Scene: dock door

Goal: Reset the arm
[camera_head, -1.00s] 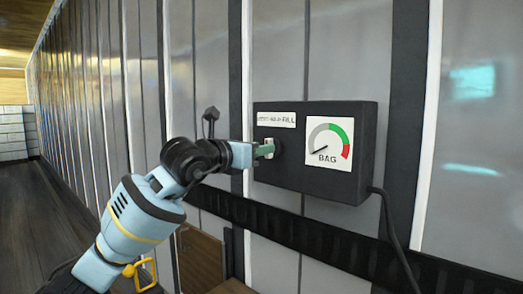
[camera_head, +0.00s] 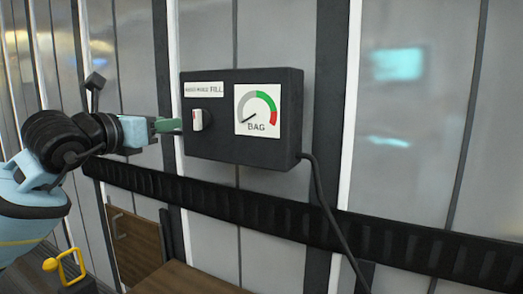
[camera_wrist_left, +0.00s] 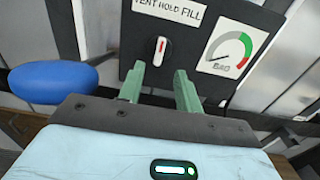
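A dark control box (camera_head: 225,150) is fixed to the metal wall. It carries a white knob (camera_head: 197,120) with a red mark, pointing roughly upright, under a "VENT HOLD FILL" label (camera_head: 204,89). The BAG gauge (camera_head: 257,110) has its needle at the lower left, in the grey part. My left gripper (camera_head: 176,126), with green fingers, is just left of the knob. In the left wrist view the left gripper (camera_wrist_left: 160,88) has its fingers apart with nothing between them; the knob (camera_wrist_left: 160,51) shows beyond the tips. My right gripper is out of view.
A black cable (camera_head: 322,200) hangs from the box's right side. A dark ribbed rail (camera_head: 280,217) runs along the wall below it. Brown wooden pieces (camera_head: 135,245) stand low down. A blue rounded object (camera_wrist_left: 52,82) is at left in the left wrist view.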

